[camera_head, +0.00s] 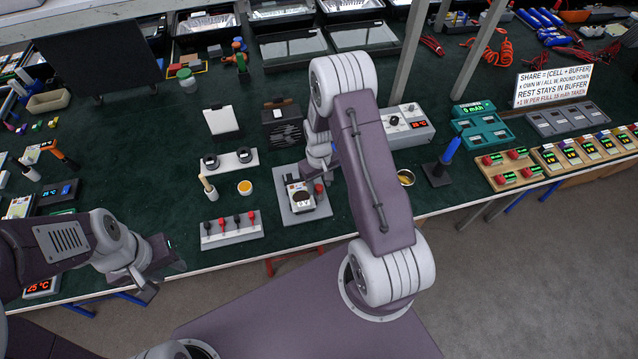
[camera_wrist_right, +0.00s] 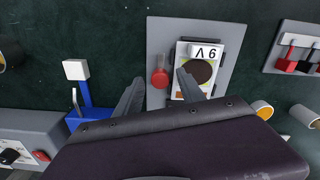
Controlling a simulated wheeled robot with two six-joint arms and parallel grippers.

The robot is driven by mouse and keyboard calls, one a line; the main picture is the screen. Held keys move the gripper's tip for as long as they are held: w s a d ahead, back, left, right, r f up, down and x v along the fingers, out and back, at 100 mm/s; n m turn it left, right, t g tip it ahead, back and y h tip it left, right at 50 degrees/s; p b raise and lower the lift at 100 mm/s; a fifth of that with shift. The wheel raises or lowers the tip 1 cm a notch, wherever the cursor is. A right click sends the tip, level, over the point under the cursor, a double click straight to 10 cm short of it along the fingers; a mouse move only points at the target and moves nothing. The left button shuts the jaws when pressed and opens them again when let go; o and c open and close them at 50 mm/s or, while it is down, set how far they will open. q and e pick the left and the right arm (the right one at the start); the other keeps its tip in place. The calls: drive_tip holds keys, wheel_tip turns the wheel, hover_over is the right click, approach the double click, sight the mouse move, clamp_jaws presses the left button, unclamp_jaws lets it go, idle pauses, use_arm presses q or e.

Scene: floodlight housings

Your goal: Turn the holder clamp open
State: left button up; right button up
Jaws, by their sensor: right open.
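The holder is a grey plate (camera_head: 285,213) at the middle of the bench front, carrying a pale block with a dark round face and a printed label (camera_wrist_right: 206,52). A red knob (camera_head: 319,188) sits beside the block; I take it as the clamp. In the right wrist view the knob (camera_wrist_right: 159,78) shows between the spread fingers of my right gripper (camera_wrist_right: 160,90), which is open and empty. Whether the fingers touch the knob, I cannot tell. In the head view my right arm partly hides this gripper. My left gripper (camera_head: 166,276) is open and empty at the bench's front edge.

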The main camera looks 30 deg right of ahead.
sight(319, 186)
wheel_tip(319, 186, up, 9)
idle(0.3)
